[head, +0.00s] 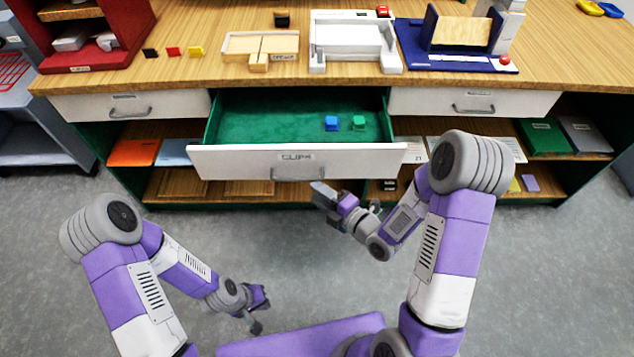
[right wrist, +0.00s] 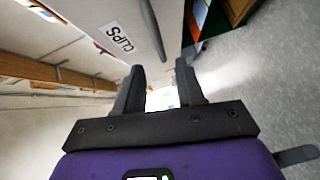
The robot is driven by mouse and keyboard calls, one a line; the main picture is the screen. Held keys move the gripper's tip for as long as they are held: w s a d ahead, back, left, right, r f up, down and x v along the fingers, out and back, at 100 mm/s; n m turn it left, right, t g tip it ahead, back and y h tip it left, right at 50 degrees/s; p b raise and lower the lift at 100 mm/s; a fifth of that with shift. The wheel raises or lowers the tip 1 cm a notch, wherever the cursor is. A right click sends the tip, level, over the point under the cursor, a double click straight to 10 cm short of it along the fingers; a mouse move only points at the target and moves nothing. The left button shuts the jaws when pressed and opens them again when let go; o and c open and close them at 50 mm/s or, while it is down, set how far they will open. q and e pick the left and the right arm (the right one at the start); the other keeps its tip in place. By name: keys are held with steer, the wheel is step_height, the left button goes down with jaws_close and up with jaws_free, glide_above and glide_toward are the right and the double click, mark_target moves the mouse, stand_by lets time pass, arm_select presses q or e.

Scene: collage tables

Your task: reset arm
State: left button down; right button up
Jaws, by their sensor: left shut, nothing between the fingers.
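My left gripper (head: 256,322) hangs low over the floor at the lower left of the head view, shut and empty, well away from the desk. My right gripper (head: 320,198) is just below and in front of the open drawer's white front. In the right wrist view its two fingers (right wrist: 160,68) stand apart with nothing between them. The drawer front (right wrist: 105,20) labelled CLIPS shows beyond them. I cannot tell from the pictures whether the right gripper touches the drawer.
The green-lined drawer (head: 270,118) is pulled out, with a blue piece (head: 332,123) and a blue-green piece (head: 359,123) inside. Trays and stands cover the desktop (head: 200,80). Shelves (head: 165,185) lie beneath. The grey floor (head: 290,255) between my arms is clear.

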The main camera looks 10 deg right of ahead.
steer(key=s+f+m+g+h+p, duration=0.5)
steer(key=s+f+m+g, duration=0.2)
steer(key=f+m, duration=0.6)
steer(key=s+a+f+m+g+p, duration=0.1)
steer(key=s+f+m+g+p, duration=0.1)
steer(key=s+m+g, duration=0.4)
steer(key=s+m, duration=0.5)
steer(key=m, duration=0.2)
steer(key=shift+s+a, duration=0.2)
steer(key=shift+a, duration=0.05)
